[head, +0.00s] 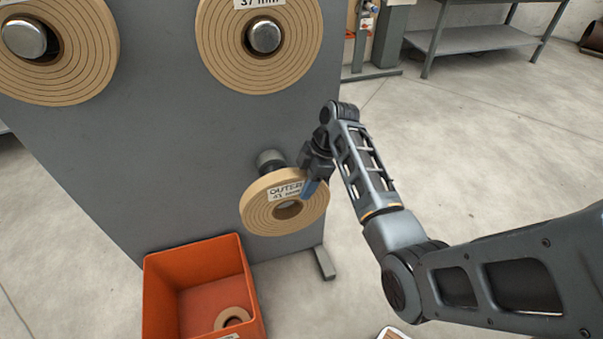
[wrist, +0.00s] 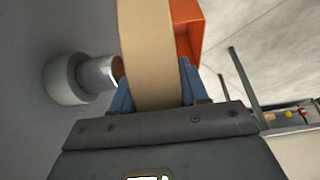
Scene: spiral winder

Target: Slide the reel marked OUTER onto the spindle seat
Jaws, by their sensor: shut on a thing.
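The tan reel marked OUTER (head: 258,217) is in front of the grey panel, its label facing the head camera. My gripper (head: 313,187) is shut on the reel's upper right rim; in the wrist view its blue fingers (wrist: 155,92) clasp both sides of the reel (wrist: 147,50). The spindle seat (head: 269,160) sticks out of the panel just behind the reel's upper left edge. In the wrist view the spindle's grey collar and shiny pin (wrist: 98,74) point at the reel's panel side, very close to it. I cannot tell whether the pin tip enters the bore.
Two larger tan reels (head: 68,68) (head: 222,55) sit on spindles higher on the panel (head: 150,150). An orange bin (head: 160,285) below holds a small tan reel (head: 232,317). A workbench (head: 470,40) stands at the back right.

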